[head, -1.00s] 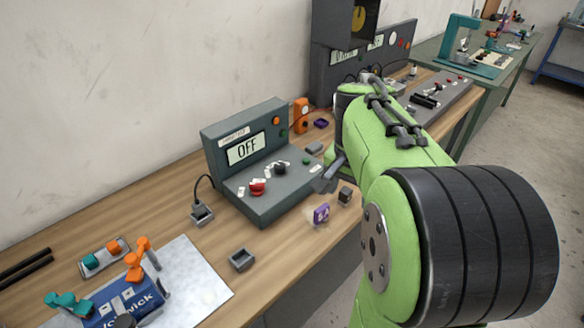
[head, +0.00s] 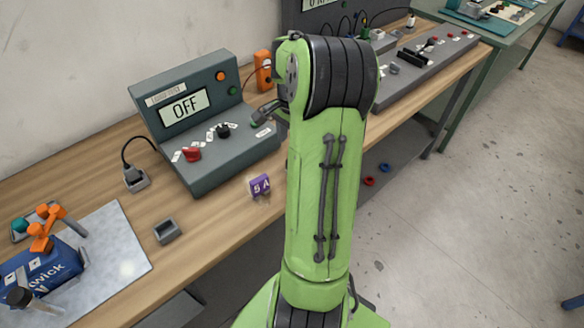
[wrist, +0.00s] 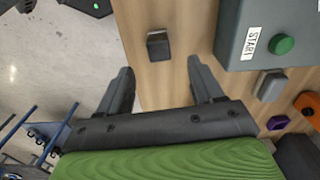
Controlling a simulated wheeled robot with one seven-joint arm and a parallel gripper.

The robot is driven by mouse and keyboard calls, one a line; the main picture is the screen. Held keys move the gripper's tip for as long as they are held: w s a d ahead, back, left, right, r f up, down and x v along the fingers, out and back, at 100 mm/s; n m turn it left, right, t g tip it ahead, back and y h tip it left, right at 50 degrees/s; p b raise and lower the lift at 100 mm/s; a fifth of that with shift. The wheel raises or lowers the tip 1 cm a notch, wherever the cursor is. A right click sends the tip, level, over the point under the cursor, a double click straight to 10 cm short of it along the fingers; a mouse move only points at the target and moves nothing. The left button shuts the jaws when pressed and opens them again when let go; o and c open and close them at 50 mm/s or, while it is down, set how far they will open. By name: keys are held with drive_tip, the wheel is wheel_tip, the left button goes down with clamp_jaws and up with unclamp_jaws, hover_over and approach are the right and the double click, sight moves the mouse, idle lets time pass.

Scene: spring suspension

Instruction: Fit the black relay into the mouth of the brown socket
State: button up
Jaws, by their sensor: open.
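A small black block (wrist: 158,45), which looks like the relay, stands on the wooden bench in the wrist view. It lies just beyond my gripper's tips, between the lines of the two fingers. My gripper (wrist: 160,66) is open and empty, its fingers spread wide and apart from the block. A small open-topped dark grey box (head: 167,231) sits on the bench in the head view, left of my arm. I cannot tell whether it is the brown socket; no clearly brown one shows.
A grey console (head: 205,125) reading OFF stands behind, and its START button corner (wrist: 282,45) is right of my fingers. A purple 5A block (head: 259,186) lies before it. A grey block (wrist: 272,86) and orange part (wrist: 308,104) are nearby. The bench edge is close.

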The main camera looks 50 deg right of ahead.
wheel_tip(320, 180, down, 8)
drive_tip(key=shift+s+f+b, duration=0.1)
drive_tip(key=shift+f+b, duration=0.15)
drive_tip(key=shift+b, duration=0.75)
drive_tip(key=shift+r, duration=0.1)
drive_tip(key=shift+c, duration=0.3)
drive_tip(key=c, duration=1)
